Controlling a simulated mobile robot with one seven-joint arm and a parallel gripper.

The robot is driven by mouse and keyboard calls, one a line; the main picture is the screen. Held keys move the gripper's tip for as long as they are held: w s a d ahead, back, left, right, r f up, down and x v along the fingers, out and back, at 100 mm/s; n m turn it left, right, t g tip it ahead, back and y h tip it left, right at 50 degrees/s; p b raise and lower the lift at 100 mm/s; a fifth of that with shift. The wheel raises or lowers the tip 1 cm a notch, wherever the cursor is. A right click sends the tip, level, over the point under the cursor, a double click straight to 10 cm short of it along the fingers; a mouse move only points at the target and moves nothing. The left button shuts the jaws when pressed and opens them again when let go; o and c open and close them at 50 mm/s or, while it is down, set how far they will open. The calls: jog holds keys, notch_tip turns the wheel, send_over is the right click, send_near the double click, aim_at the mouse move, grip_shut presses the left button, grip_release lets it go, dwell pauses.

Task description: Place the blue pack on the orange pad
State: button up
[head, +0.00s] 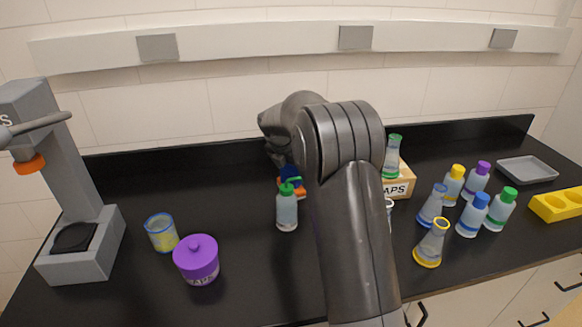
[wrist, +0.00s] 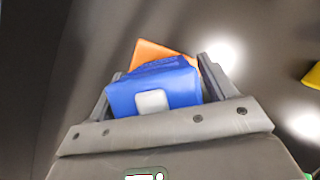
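The blue pack (wrist: 125,96), with a pale square on its face, sits between the two fingers of my gripper (wrist: 160,78) in the wrist view. The fingers are against its sides. The orange pad (wrist: 148,50) shows just beyond and under the pack, partly covered by it. In the head view the blue pack (head: 290,173) is over the orange pad (head: 299,191), behind a green-capped bottle and left of my arm. I cannot tell whether the pack touches the pad. My gripper in the head view is mostly hidden by my arm.
The green-capped bottle (head: 287,210) stands close in front of the pad. A purple jar (head: 197,262) and a glass beaker (head: 161,233) are at left, near a grey stand (head: 82,250). Several bottles and flasks, a box (head: 398,187) and a grey tray (head: 527,170) are at right.

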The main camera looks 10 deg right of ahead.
jog(key=shift+o, duration=0.3)
jog(key=shift+a+r, duration=0.1)
jog(key=shift+r, duration=0.45)
jog(key=v, duration=1.1)
jog(key=s+r+m, duration=0.5)
jog(key=s, duration=0.3)
jog(key=s+d+r+m+t+y, duration=0.1)
jog(key=s+d+r+m, duration=0.1)
jog(key=s+m, duration=0.85)
jog(key=s+f+m+y, duration=0.1)
jog(key=s+f+m, duration=0.2)
jog(key=s, duration=0.8)
jog(key=s+f+m+t+y, duration=0.1)
jog(key=s+f+m, duration=0.2)
jog(key=s+m, duration=0.5)
jog(key=s, duration=0.4)
